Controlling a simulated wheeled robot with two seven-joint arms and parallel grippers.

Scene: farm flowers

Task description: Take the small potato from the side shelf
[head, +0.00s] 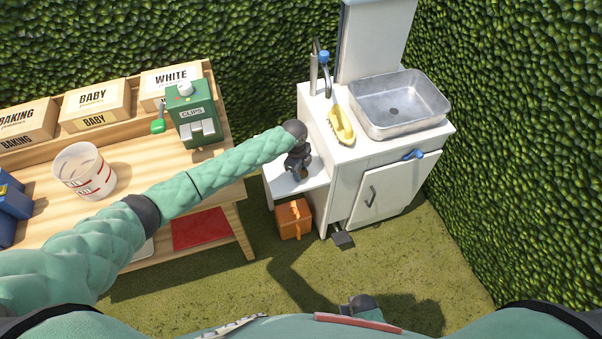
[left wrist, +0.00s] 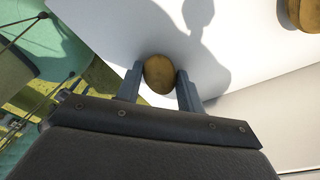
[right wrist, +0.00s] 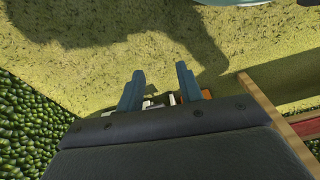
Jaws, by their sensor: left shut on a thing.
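The small potato (left wrist: 159,74) is a round brown potato between the two fingers of my left gripper (left wrist: 158,82) in the left wrist view. The fingers touch it on both sides, just over the white side shelf (left wrist: 110,30). In the head view my left gripper (head: 299,176) reaches down to the side shelf (head: 283,187) and hides the potato. Another brown potato (left wrist: 303,14) shows at the top right of the left wrist view. My right gripper (right wrist: 158,92) is open and empty, pointing down over the grass.
The white sink cabinet (head: 372,190) stands right of the shelf, with a metal basin (head: 400,105) and a yellow brush-like item (head: 340,125) on top. An orange box (head: 294,218) sits below the shelf.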

